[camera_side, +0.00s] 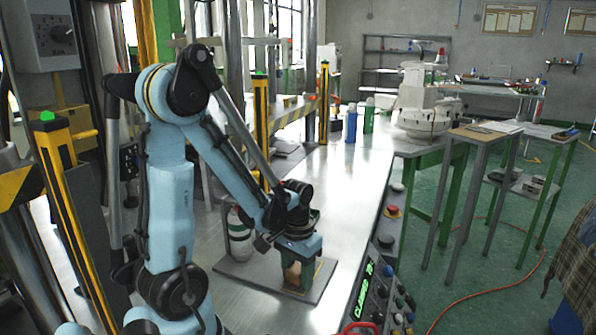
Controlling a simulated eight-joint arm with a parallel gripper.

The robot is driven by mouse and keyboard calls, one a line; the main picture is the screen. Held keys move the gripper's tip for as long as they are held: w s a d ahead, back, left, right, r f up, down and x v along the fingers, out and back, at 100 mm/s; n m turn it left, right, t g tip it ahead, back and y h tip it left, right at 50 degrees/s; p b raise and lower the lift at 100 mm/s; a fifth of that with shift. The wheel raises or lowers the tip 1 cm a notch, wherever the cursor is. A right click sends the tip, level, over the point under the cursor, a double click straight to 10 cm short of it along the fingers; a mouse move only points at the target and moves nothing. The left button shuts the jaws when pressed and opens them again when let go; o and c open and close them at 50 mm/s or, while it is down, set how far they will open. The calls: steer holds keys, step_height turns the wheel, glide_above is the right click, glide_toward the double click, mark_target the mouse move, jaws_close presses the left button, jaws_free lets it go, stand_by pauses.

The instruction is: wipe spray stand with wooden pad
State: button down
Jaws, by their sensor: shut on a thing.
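My gripper (298,277) points down over the right part of a flat grey plate (245,272) on the metal bench. It is shut on a small brown block (292,272), which looks like the wooden pad. The block is low, at or just above the plate; I cannot tell if it touches. A white bottle-like container (239,238) with dark and green bands stands at the plate's left back, partly behind my arm. The plate with this container appears to be the spray stand. The fingertips are small and partly hidden.
Yellow-black posts (260,120) stand behind my arm. A control panel (385,290) with buttons and a green display runs along the bench's right edge. Blue (350,124) and green (368,117) bottles stand at the far end near a white machine (420,100). The bench (345,190) between is clear.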

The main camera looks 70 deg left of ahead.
mark_target(295, 273)
steer(key=shift+s+d, duration=0.55)
steer(key=shift+r, duration=4.05)
steer(key=shift+f, duration=0.15)
steer(key=shift+f, duration=2.95)
steer(key=shift+f, duration=1.05)
steer(key=shift+w+a, duration=0.1)
steer(key=shift+w+a, duration=1.3)
steer(key=shift+w, duration=0.1)
steer(key=shift+s, duration=0.1)
